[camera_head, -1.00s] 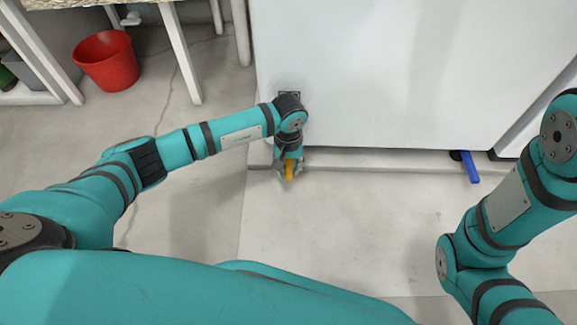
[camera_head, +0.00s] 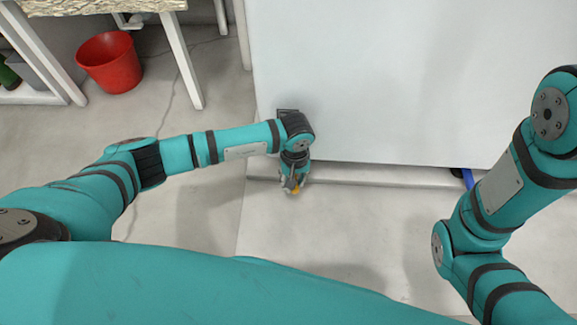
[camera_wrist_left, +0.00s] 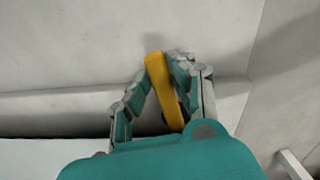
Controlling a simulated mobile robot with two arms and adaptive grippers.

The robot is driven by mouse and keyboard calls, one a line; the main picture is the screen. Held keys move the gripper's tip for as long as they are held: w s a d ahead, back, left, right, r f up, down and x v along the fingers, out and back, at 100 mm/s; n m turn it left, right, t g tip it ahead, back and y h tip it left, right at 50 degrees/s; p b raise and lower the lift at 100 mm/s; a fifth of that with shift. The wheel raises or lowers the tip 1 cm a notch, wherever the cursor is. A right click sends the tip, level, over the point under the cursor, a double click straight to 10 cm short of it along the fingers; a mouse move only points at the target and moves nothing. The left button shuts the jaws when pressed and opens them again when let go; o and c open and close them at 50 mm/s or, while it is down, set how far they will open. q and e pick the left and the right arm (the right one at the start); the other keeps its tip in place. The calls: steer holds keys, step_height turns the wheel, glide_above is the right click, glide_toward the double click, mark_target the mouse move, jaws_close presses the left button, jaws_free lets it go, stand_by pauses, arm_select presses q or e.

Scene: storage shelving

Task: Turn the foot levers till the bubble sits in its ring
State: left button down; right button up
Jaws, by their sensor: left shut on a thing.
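A yellow lever (camera_head: 296,188) is at the lower left of a big white cabinet (camera_head: 370,80), near the floor. My left gripper (camera_head: 292,186) is on it, pointing down. In the left wrist view the yellow lever (camera_wrist_left: 158,75) stands out between the fingers of my left gripper (camera_wrist_left: 163,68), which is shut on it. A blue lever (camera_head: 467,178) shows under the cabinet's lower edge at the right, largely hidden behind my right arm. My right gripper is outside the frames. No bubble or ring is visible.
A red bucket (camera_head: 109,62) stands on the floor at the upper left, beside a white-legged table (camera_head: 181,60). A low pale ledge (camera_head: 385,176) runs along the floor under the cabinet. The floor in front of it is clear.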

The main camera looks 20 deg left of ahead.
arm_select(q)
steer(key=shift+w+d+n, duration=0.35)
steer(key=shift+d+n, duration=0.25)
steer(key=shift+n, duration=0.2)
steer(key=c, duration=1.2)
jaws_free()
steer(key=shift+o, duration=0.2)
step_height(320, 180, up, 12)
